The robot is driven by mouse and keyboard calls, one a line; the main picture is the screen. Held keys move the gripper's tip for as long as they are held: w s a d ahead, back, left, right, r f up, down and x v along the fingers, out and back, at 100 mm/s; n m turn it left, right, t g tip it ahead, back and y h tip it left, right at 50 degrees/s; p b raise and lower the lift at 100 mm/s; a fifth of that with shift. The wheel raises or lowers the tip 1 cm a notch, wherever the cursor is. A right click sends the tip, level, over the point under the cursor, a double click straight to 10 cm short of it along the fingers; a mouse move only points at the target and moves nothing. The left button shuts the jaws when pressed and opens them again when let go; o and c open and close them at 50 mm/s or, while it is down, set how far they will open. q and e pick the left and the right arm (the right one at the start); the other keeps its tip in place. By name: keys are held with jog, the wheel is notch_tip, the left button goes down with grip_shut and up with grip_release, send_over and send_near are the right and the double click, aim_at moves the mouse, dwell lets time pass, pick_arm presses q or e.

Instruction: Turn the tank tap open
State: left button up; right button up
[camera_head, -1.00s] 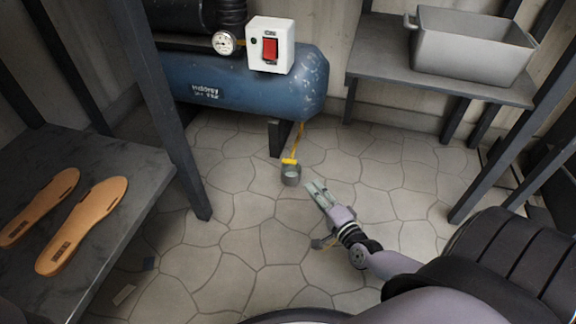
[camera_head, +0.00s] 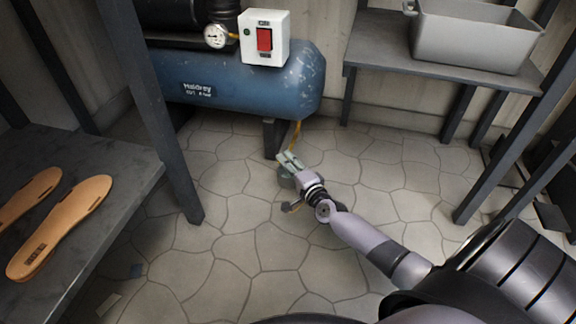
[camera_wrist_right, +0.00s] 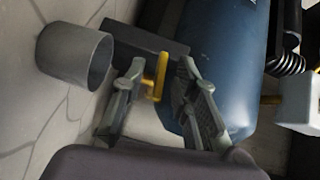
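The blue compressor tank (camera_head: 240,88) stands at the back; it also fills the upper right of the wrist view (camera_wrist_right: 228,55). A thin yellow pipe (camera_head: 297,132) comes down from its right end. The yellow tap handle (camera_wrist_right: 158,80) shows in the wrist view between the two fingers of my right gripper (camera_wrist_right: 161,68). The fingers are apart, with visible gaps to the handle. In the head view my right gripper (camera_head: 289,160) covers the tap. My left gripper is not in view.
A grey cup (camera_wrist_right: 75,55) stands beside the tap, mostly hidden behind my gripper in the head view. A switch box (camera_head: 264,38) sits above the tank. A shelf (camera_head: 375,75) holds a grey bin (camera_head: 470,40). Sandal soles (camera_head: 62,225) lie on the left table (camera_head: 110,215).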

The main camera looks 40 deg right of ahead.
jog(key=shift+c, duration=0.5)
grip_shut()
